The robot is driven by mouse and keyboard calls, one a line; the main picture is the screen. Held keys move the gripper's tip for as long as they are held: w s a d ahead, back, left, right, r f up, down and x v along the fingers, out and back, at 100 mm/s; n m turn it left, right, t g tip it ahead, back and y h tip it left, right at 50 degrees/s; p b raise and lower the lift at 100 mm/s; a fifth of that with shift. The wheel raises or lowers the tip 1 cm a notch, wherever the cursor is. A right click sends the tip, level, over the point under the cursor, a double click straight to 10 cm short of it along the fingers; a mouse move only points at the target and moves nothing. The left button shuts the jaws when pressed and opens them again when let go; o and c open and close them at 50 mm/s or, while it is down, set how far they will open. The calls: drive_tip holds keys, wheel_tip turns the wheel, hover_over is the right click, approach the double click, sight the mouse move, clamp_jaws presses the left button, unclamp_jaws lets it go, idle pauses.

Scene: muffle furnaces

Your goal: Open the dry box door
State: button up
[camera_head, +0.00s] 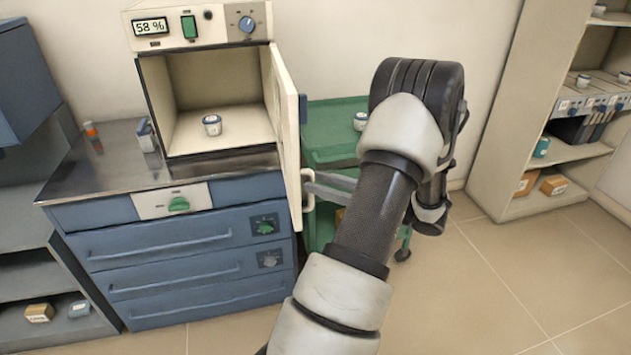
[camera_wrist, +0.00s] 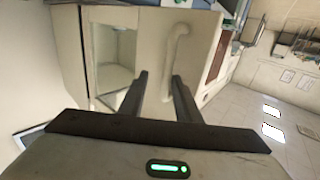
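The dry box (camera_head: 160,85) is a cream cabinet on the counter, with a "58 %" display on top. Its door (camera_head: 287,120) stands wide open, swung out at the box's right side. The pale door handle (camera_head: 307,190) is on the door's outer face; it also shows in the wrist view (camera_wrist: 178,50). My gripper (camera_head: 312,184) is at the handle. In the wrist view its two fingers (camera_wrist: 160,85) are apart, with the handle's near end between them, close to the right finger. Whether they touch it is unclear. A small jar (camera_head: 212,125) stands inside the box.
The blue drawer cabinet (camera_head: 160,245) with a metal top carries the box. A green cart (camera_head: 325,125) stands behind the door and my arm, with a jar (camera_head: 361,121) on it. Shelves (camera_head: 560,155) stand at the far right. The floor (camera_head: 500,280) at right is clear.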

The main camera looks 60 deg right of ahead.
drive_tip(key=s+d+p, duration=0.1)
drive_tip(key=s, duration=1.4)
drive_tip(key=shift+s+d, duration=0.25)
drive_tip(key=shift+d, duration=0.15)
